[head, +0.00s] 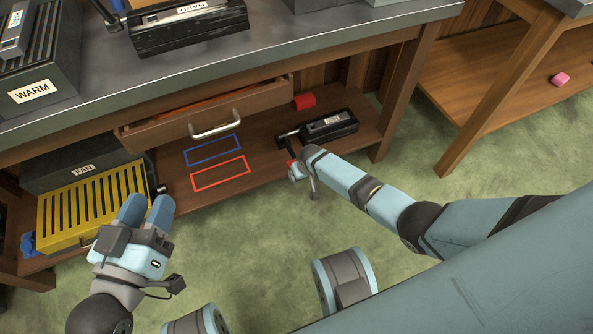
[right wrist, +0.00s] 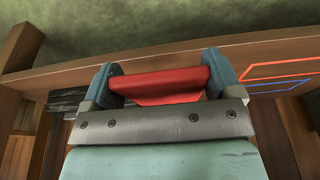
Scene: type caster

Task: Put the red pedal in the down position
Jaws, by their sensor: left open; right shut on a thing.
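The red pedal (right wrist: 160,84) sits between the two blue fingers of my right gripper (right wrist: 165,78) in the right wrist view, and the gripper is shut on it. In the head view my right gripper (head: 294,170) is at the left end of a black device (head: 326,127) on the lower shelf. Only a small red bit of the pedal (head: 290,162) shows there, and I cannot tell its angle. My left gripper (head: 146,211) is open and empty, in front of the yellow slatted box at the lower left.
The lower shelf (head: 262,172) bears a red block (head: 305,101), blue (head: 213,150) and red outlines (head: 220,174), and a FAN unit (head: 82,168) by the yellow slatted box (head: 92,209). A drawer (head: 205,112) stands partly open above. The green floor in front is mostly clear.

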